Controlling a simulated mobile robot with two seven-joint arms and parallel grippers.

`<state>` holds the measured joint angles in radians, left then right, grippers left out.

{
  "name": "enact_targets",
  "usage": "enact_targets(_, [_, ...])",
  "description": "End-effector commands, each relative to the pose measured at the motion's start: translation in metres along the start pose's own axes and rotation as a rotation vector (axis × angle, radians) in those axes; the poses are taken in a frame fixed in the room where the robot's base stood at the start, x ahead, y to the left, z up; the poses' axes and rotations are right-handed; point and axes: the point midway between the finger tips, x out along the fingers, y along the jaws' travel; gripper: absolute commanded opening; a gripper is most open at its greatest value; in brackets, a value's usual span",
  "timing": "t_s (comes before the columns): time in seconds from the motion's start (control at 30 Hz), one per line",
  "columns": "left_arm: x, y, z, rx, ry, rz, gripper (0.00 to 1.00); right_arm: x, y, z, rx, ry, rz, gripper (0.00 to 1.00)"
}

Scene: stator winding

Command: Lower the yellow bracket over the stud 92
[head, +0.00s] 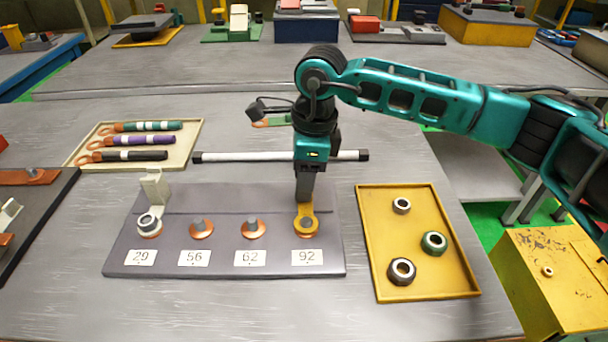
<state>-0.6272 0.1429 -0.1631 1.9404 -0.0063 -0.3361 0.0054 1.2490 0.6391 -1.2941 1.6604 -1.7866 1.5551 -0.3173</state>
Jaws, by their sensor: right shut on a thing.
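The yellow bracket (306,224) is at the right end of the grey board (225,270), right above the label 92 (307,258). My right gripper (305,200) points straight down and is shut on the bracket's upper part. The bracket's ring end is at the place of stud 92, with a copper-coloured base just showing under it. The stud itself is mostly hidden, and I cannot tell whether the ring is around it or just above it. Studs 56 (201,227) and 62 (252,227) stand bare on copper-coloured bases. My left gripper is not in view.
A white bracket (154,187) with a nut (149,223) is at stud 29. A yellow tray (373,276) with three nuts lies right of the board. A white bar (230,157) lies behind.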

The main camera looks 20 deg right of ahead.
Motion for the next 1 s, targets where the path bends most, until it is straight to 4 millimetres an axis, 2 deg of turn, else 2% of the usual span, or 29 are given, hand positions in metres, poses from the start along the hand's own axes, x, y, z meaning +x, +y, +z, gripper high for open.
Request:
enact_targets(0.6, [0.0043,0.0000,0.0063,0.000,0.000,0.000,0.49,0.0065,0.0000,-0.0007,0.000,0.000,0.000,0.14])
enact_targets(0.63, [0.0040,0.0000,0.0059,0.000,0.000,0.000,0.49,0.0059,0.0000,-0.0006,0.000,0.000,0.000,0.47])
enact_targets(0.9, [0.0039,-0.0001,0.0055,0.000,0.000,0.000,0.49,0.0059,0.0000,-0.0007,0.000,0.000,0.000,0.73])
enact_targets(1.0, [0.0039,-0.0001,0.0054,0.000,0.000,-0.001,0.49,0.0059,0.0001,-0.0007,0.000,0.000,0.000,0.75])
